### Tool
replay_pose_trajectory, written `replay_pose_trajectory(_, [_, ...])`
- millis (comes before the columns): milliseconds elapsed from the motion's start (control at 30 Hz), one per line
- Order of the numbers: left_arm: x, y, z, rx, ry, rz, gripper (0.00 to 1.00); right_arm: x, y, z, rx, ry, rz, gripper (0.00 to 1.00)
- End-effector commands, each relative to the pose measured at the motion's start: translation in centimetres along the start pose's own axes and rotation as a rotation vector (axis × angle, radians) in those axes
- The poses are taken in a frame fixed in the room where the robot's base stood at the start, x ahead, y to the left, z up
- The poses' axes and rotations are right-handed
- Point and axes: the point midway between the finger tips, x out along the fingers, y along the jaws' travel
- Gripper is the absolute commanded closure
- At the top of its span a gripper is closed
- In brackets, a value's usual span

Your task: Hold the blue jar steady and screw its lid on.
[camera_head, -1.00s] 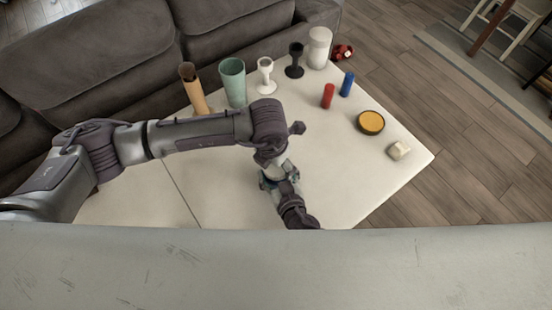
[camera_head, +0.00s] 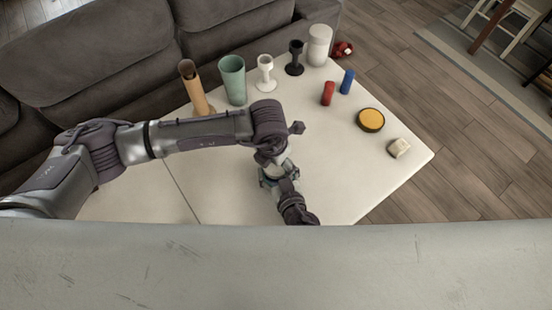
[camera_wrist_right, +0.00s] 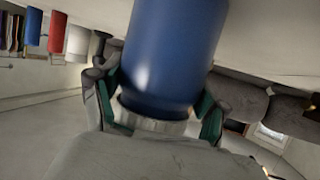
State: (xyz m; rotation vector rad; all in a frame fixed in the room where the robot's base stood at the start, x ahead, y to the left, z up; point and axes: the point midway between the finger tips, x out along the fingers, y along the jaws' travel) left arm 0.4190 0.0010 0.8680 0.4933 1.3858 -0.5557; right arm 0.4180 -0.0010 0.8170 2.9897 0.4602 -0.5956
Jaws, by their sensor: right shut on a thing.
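The blue jar (camera_wrist_right: 172,55) fills the upper middle of the right wrist view, large and close; that view looks upside down. My right gripper (camera_wrist_right: 158,112) is shut on it, with green-padded fingers on both sides. A pale ribbed band (camera_wrist_right: 150,124) shows at the jar's end between the fingers; I cannot tell whether it is the lid. The left arm comes in from the left and bends down there. The left gripper's fingers and the jar are hidden or too small to make out.
The pale table (camera_head: 350,175) holds an orange tube (camera_head: 193,85), a green cup (camera_head: 232,80), two goblets, a white jar (camera_head: 319,45), red (camera_head: 327,93) and blue (camera_head: 347,81) cylinders, a yellow disc (camera_head: 370,119) and a whitish block (camera_head: 398,148). The table's right front is clear.

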Motion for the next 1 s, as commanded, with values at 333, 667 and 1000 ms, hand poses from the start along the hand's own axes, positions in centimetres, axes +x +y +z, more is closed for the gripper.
replay_pose_trajectory(333, [0.04,0.21,0.03,0.33,0.001,-0.038,0.37,0.0,0.01,0.01,0.0,0.0,0.0,1.0])
replay_pose_trajectory(667, [0.09,0.27,0.18,1.104,0.0,-0.135,0.37,0.0,0.03,0.02,-0.001,0.0,0.001,1.0])
replay_pose_trajectory(1000, [0.16,0.21,0.37,1.908,-0.001,-0.235,0.37,0.0,0.04,0.04,-0.001,-0.001,0.001,1.0])
